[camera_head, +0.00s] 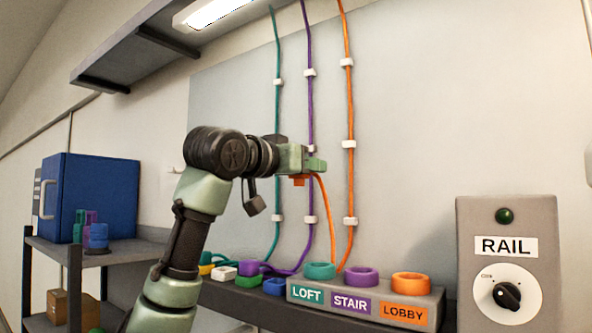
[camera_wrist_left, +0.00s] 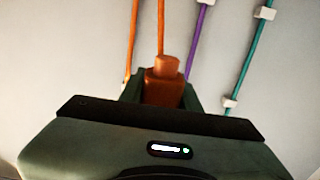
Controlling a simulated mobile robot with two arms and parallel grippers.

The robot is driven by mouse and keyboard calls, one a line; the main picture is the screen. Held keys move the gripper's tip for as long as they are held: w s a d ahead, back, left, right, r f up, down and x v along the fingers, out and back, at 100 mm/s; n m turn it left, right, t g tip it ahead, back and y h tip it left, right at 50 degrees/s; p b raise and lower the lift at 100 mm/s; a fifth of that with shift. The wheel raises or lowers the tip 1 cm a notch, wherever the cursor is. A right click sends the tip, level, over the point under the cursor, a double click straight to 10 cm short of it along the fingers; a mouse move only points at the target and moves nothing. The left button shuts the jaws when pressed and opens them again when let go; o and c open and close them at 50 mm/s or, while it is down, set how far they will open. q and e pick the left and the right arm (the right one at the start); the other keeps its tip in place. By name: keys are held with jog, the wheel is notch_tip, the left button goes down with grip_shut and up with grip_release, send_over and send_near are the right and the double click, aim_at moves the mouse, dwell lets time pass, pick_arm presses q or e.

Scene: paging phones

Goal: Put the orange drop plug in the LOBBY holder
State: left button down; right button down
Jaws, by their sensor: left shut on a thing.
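The orange drop plug (camera_head: 299,180) is held by my left gripper (camera_head: 314,165) in front of the wall panel. Its orange cord runs down from it toward the shelf behind the holders. In the left wrist view the orange plug (camera_wrist_left: 164,84) sits between the two dark fingers (camera_wrist_left: 163,92), which are shut on it. The LOBBY holder (camera_head: 411,284), an orange ring, is at the right end of the grey holder block (camera_head: 364,297). The plug is above and to the left of this holder, well apart from it. My right gripper is in neither view.
The teal LOFT holder (camera_head: 319,270) and purple STAIR holder (camera_head: 361,276) are left of LOBBY. Several coloured pieces lie on the shelf further left. A RAIL box (camera_head: 509,270) with a knob stands at right. Teal, purple and orange cords are clipped to the wall panel.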

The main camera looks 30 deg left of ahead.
pick_arm(q)
jog(key=s+d, duration=0.1)
jog(key=d, duration=1.9)
jog(key=shift+s+d, duration=0.3)
jog(key=shift+s, duration=0.05)
